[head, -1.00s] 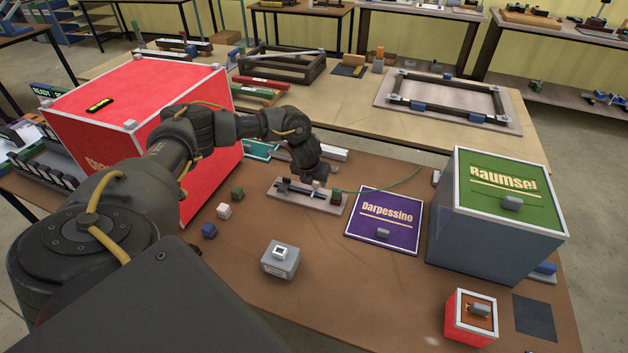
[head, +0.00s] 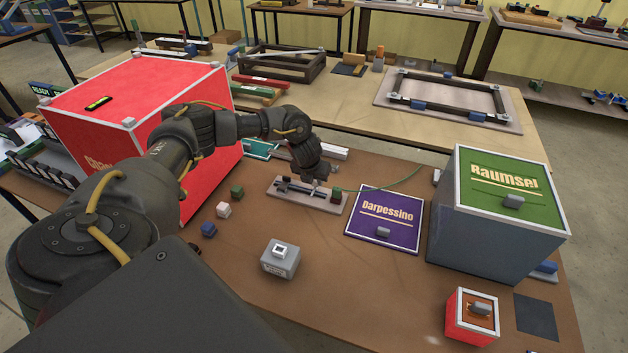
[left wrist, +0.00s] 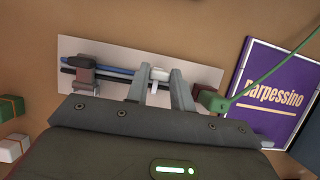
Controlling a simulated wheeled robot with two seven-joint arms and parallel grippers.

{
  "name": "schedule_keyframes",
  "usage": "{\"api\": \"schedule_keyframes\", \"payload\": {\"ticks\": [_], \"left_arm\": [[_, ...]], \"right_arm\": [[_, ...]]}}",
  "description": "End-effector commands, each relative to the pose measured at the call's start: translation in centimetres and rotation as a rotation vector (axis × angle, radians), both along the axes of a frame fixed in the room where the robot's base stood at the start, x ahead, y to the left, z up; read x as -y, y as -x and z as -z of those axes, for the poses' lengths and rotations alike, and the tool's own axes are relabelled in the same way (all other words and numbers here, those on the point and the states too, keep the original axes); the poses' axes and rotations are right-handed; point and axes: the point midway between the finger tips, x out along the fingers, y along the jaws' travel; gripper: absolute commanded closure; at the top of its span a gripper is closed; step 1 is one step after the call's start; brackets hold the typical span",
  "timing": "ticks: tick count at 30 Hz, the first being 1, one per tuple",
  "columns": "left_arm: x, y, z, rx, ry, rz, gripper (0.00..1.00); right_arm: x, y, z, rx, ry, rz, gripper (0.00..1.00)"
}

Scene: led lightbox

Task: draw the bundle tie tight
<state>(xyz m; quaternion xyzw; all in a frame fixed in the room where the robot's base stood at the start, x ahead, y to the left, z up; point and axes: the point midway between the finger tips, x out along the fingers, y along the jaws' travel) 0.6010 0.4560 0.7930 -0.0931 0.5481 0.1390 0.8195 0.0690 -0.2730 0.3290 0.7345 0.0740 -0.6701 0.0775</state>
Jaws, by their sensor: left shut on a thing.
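A pale board (head: 278,194) lies on the brown table and also fills the upper part of the left wrist view (left wrist: 205,76). A bundle of black and blue cables (left wrist: 115,72) runs along it, through a grey-brown block (left wrist: 84,72) at its left. The small white tie (left wrist: 158,75) is at the bundle, with a short tail pointing toward me. My left gripper (left wrist: 159,84) is over the bundle, shut on the white tie between its two grey fingers. In the head view my left gripper (head: 315,181) hides most of the tie. My right gripper is not in view.
A green block (left wrist: 211,101) with a green cord sits at the board's right end. The purple Darpessino panel (head: 372,222) lies to its right, beyond it a Raumsei box (head: 488,235). A large red box (head: 95,127) stands left. Small cubes and a grey box (head: 280,258) lie nearer.

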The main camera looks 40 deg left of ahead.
Motion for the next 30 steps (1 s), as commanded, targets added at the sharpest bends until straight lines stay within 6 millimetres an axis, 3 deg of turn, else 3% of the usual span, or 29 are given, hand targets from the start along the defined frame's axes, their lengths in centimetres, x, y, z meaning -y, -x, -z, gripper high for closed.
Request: {"api": "schedule_keyframes", "payload": {"ticks": [22, 23, 27, 30], "left_arm": [[-0.1, -0.1, -3.9, 0.003, -0.001, -0.002, 1.00], [-0.1, 0.0, -3.6, 0.002, -0.002, -0.003, 0.73], [-0.1, 0.0, -3.5, 0.002, -0.001, -0.001, 0.55], [0.0, 0.0, -3.5, 0.001, -0.001, 0.000, 0.55]], "right_arm": [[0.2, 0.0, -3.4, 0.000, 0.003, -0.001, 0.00], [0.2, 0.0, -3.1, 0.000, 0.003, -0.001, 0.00], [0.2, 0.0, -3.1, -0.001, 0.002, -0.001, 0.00], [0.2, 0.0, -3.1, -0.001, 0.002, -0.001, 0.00]]}}
